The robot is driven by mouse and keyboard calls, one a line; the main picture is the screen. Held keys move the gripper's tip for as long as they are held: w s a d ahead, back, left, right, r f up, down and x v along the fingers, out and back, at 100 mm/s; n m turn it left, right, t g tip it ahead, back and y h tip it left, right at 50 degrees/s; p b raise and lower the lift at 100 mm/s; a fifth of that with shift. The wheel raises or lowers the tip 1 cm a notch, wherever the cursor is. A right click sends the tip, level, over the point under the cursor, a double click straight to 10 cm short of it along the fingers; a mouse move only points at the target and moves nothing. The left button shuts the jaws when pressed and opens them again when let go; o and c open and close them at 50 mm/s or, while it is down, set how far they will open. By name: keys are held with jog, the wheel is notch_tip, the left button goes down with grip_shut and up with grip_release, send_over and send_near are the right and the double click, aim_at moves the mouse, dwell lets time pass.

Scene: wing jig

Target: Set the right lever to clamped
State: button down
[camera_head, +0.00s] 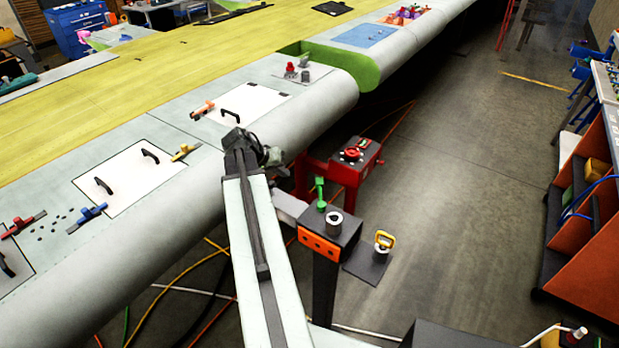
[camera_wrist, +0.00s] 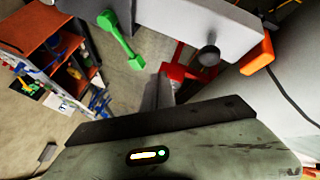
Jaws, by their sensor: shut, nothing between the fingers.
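A green lever (camera_head: 320,191) stands upright on a dark stand with an orange front (camera_head: 318,244) in the head view. A green lever (camera_wrist: 119,40) also shows in the wrist view, beside a pale grey bar with a black knob (camera_wrist: 208,55). Several toggle clamps sit on the wing: red (camera_head: 22,224), blue (camera_head: 86,217), yellow (camera_head: 186,152) and orange (camera_head: 203,108). I cannot tell which is the right lever, or any lever's setting. My gripper (camera_wrist: 160,88) is shut and empty, a dark narrow shape in the wrist view.
A red stand (camera_head: 352,165) with a round fitting stands beside the wing's rounded edge (camera_head: 205,205). A small dark shelf (camera_head: 367,264) holds a yellow-ringed part. Cables lie on the floor. An orange rack (camera_head: 584,230) is at the right; the aisle floor (camera_head: 465,195) is clear.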

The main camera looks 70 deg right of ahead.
aim_at(320, 194)
jog(key=s+d+f+b, duration=0.6)
jog(key=f+b, duration=0.2)
jog(key=shift+s+d, duration=0.35)
jog(key=shift+d, duration=0.05)
